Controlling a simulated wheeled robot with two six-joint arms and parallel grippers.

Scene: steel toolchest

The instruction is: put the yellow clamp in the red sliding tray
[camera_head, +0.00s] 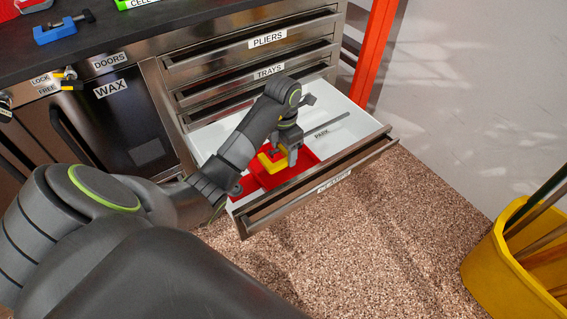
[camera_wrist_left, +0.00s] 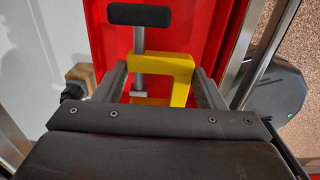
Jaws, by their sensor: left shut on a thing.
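The yellow clamp (camera_head: 271,163) is at my left gripper (camera_head: 287,152), over the red sliding tray (camera_head: 301,175) inside the open drawer. In the left wrist view the clamp (camera_wrist_left: 182,68) sits between the two fingers of the left gripper (camera_wrist_left: 158,88), which is shut on it. Its black handle and grey screw point away from the gripper. The red tray (camera_wrist_left: 208,30) fills the background behind it. I cannot tell whether the clamp touches the tray floor. My right gripper is not in view.
The open drawer (camera_head: 371,135) has a white floor with a "PARK" label and a grey rail. Shut drawers labelled PLIERS and TRAYS are above it. A blue clamp (camera_head: 55,32) lies on the dark worktop (camera_head: 135,36). A yellow bin (camera_head: 490,262) stands at the right on the floor.

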